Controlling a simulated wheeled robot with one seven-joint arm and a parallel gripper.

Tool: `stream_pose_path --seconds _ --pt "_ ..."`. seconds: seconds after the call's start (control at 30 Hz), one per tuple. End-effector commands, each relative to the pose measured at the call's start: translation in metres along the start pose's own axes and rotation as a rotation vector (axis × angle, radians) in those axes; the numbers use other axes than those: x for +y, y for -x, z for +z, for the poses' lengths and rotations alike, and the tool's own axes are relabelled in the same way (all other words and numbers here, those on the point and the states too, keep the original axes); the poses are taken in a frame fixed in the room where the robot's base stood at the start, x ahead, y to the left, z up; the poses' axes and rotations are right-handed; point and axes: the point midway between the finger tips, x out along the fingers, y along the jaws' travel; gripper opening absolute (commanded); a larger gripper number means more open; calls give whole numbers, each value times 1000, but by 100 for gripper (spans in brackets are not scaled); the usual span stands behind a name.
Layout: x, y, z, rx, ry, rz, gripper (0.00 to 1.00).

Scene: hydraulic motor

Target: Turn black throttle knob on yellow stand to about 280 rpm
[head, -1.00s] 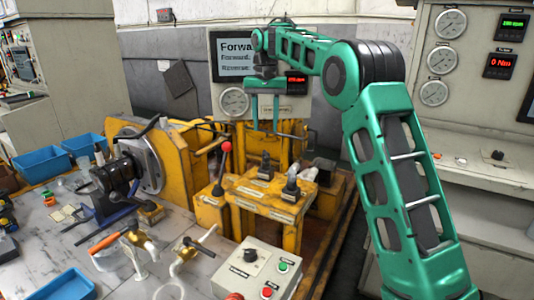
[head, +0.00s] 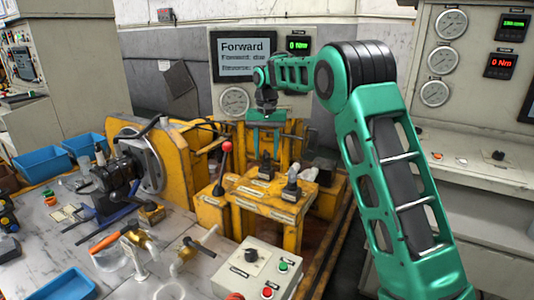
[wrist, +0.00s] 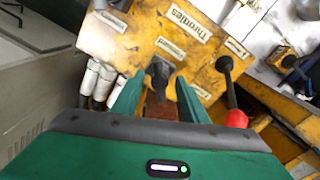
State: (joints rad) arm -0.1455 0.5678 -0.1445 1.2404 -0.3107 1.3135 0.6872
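The yellow stand (head: 265,197) has a "Throttles" label in the wrist view (wrist: 186,18) and carries black knobs on top. The rear black throttle knob (head: 265,170) shows in the wrist view (wrist: 159,72) between my gripper's fingers. My gripper (head: 266,157) points down over this knob in the head view; in the wrist view (wrist: 156,82) its two green fingers stand apart on either side, with visible gaps. I cannot tell from these views how deep the fingertips reach.
A red-ball lever (head: 226,149) rises just left of the stand, and in the wrist view its red ball (wrist: 237,118) is right of my gripper. A grey control box (head: 255,268) is in front. A screen (head: 243,57) reading "Forward" stands behind. Pale cylinders (wrist: 98,82) lie left.

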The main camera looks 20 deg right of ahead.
Motion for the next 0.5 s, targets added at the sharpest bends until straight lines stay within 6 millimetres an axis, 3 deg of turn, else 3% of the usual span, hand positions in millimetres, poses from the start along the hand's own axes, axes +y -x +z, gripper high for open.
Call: stream_pose_path --seconds 0.1,0.27,0.5 --pt "0 0 0 0 0 0 40" --pt "0 0 0 0 0 0 2" --pt "2 1 -1 0 7 1 0"
